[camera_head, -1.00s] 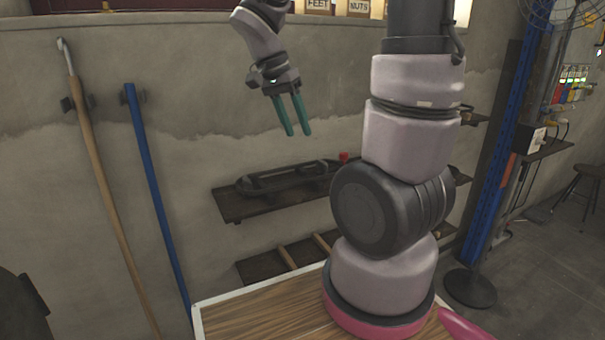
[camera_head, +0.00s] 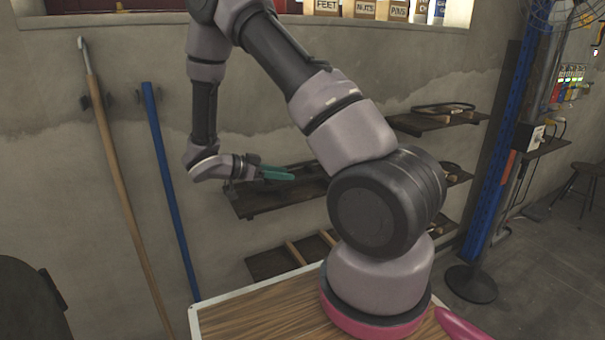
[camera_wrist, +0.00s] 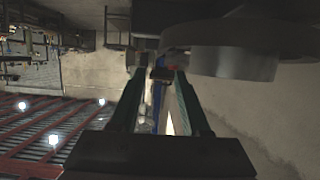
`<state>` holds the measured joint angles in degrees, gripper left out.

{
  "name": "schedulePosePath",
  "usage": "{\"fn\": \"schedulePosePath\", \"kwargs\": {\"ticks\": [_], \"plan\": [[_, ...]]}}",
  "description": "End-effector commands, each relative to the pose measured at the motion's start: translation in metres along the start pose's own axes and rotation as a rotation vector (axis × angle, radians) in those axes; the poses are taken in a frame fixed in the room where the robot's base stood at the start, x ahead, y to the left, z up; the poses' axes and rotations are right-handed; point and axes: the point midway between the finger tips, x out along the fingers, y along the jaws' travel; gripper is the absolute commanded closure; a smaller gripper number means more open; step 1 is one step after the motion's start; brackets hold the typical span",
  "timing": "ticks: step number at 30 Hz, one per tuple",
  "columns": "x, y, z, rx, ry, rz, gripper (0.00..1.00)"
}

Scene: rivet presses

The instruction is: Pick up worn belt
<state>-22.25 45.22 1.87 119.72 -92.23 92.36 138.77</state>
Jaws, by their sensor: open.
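My gripper (camera_head: 277,173) has teal fingers and is held level in front of the left wall shelf. The fingers also show in the wrist view (camera_wrist: 160,80), spread apart with a gap and no belt visible between them. A long black looped object (camera_head: 312,165), possibly a belt, lies on that shelf, partly hidden behind my gripper and arm. A thin black loop (camera_head: 445,108) lies on the upper right shelf. I cannot tell which is the worn belt. A large grey curved band (camera_wrist: 235,55) is close to the right finger in the wrist view; I cannot identify it.
The left shelf (camera_head: 262,207) juts from the wall, with a lower shelf (camera_head: 270,264) below. A wooden pole (camera_head: 125,190) and a blue pole (camera_head: 168,190) lean at left. A blue post (camera_head: 495,190) stands at right. Bins line the ledge above.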

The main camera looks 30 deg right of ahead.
Motion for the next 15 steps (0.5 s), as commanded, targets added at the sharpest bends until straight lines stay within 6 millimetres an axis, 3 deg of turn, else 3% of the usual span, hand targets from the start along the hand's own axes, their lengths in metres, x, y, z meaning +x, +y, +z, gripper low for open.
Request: {"fn": "schedulePosePath", "kwargs": {"ticks": [15], "plan": [[0.063, 0.001, 0.001, -0.004, -0.002, 0.005, 0.54]]}}
